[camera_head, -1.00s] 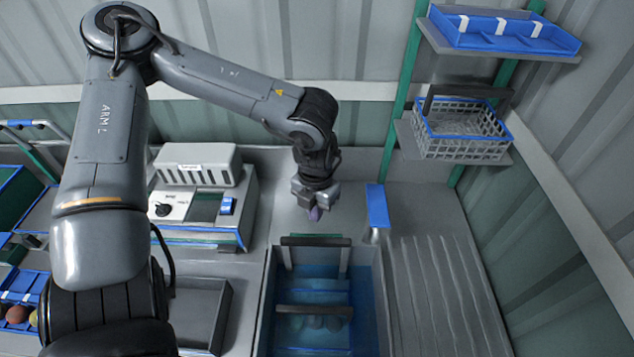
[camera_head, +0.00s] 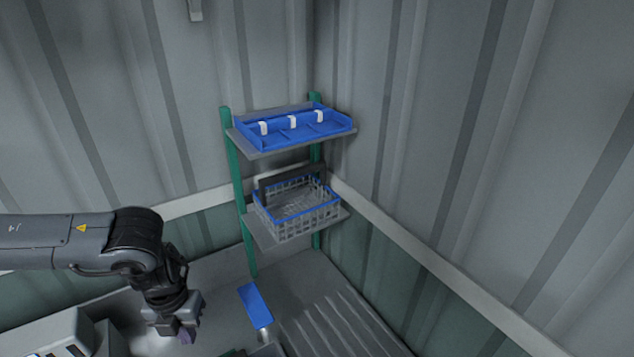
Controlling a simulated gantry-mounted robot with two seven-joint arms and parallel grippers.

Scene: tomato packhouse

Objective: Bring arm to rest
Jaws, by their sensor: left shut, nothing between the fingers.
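My left gripper (camera_head: 184,335) hangs from the grey left arm at the lower left of the head view. It points down above the grey bench, left of a blue paddle-like piece. The tips are small and close to the lower edge of the picture. My right gripper is not in the picture.
A corner rack with green posts (camera_head: 235,170) holds a blue divided tray (camera_head: 300,138) above and a grey wire basket (camera_head: 297,225) below. Corrugated walls close the corner.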

